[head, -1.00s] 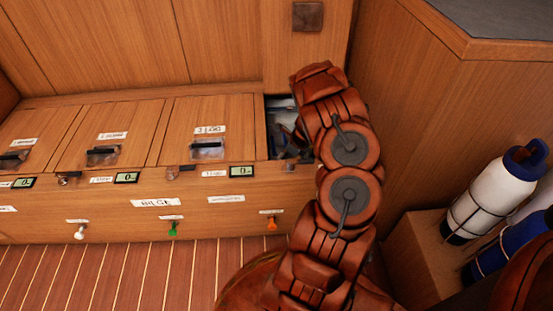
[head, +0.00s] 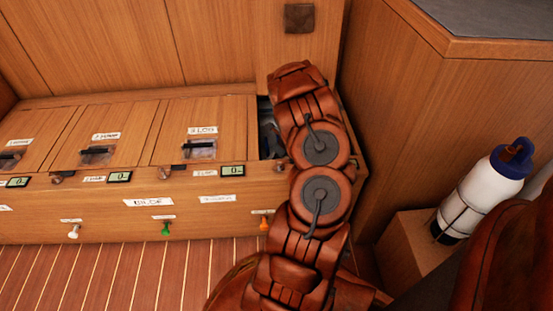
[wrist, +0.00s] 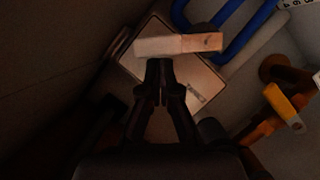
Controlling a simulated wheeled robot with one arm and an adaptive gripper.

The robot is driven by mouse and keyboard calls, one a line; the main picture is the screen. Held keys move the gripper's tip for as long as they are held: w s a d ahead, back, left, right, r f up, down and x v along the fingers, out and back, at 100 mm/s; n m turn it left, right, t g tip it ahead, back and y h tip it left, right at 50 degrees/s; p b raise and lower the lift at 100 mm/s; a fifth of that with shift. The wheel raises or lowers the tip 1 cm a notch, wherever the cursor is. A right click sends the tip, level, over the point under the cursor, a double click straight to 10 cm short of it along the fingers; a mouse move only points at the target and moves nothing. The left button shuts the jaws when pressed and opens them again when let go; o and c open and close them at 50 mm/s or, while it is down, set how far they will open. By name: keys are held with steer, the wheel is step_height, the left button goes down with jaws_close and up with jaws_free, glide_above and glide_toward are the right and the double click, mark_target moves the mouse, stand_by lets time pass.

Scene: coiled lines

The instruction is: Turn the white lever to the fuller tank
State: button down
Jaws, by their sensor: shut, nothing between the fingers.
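In the wrist view, a pale white bar, probably the white lever (wrist: 160,46), lies crosswise just beyond my gripper (wrist: 160,66). The bar's right end looks orange-tan. My gripper's fingers are together with nothing between them, and the tips overlap the bar's lower edge in the picture. I cannot tell whether they touch it. Behind the bar is a pale square plate (wrist: 195,85) with a small label. In the head view my arm reaches into an open compartment (head: 267,130) and hides the gripper. Small displays (head: 232,170) show on the bench front, too small to read surely.
In the wrist view, blue hoses (wrist: 255,38) run at the upper right, and a yellow handle (wrist: 283,104) is at right. In the head view, closed hatches (head: 200,120) lie left of the compartment, and a white bottle (head: 482,195) stands right. White (head: 74,232), green (head: 166,229) and orange (head: 264,222) knobs protrude in front.

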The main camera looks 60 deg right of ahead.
steer(key=shift+s+d, duration=0.45)
steer(key=shift+s, duration=0.1)
steer(key=shift+r, duration=0.1)
steer(key=shift+r, duration=0.1)
steer(key=p+v, duration=0.1)
steer(key=v, duration=0.8)
steer(key=shift+s+r, duration=0.15)
steer(key=shift+r, duration=0.2)
steer(key=shift+d, duration=0.1)
